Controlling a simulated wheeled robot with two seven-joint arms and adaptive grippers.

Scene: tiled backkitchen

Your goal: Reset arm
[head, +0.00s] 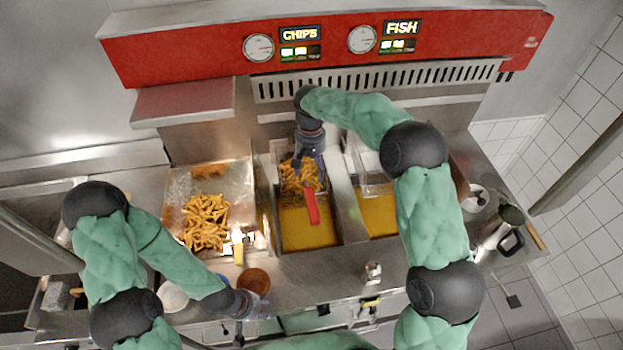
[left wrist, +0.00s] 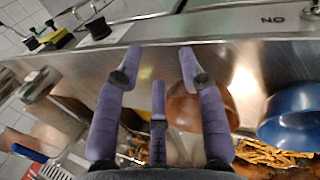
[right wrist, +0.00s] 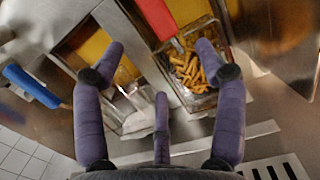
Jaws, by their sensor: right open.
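My left gripper (head: 256,304) is low in the head view, close to the counter's front edge beside a brown bowl (head: 254,279). In the left wrist view its purple fingers (left wrist: 159,58) are spread with nothing between them. My right gripper (head: 310,163) is above the fryer, over a basket of chips (head: 287,180) with a red handle (head: 312,205). In the right wrist view its fingers (right wrist: 160,50) are spread wide and empty. The chip basket (right wrist: 190,80) and the red handle (right wrist: 155,18) lie beyond the fingertips; contact cannot be told.
Fryer vats with yellow oil (head: 305,232) sit mid-counter below the red panel (head: 330,50). A tray of chips (head: 205,222) is to their left. A white bowl (head: 173,296) and blue bowl (left wrist: 290,118) are near my left gripper. A dark-handled jug (head: 510,240) is at right.

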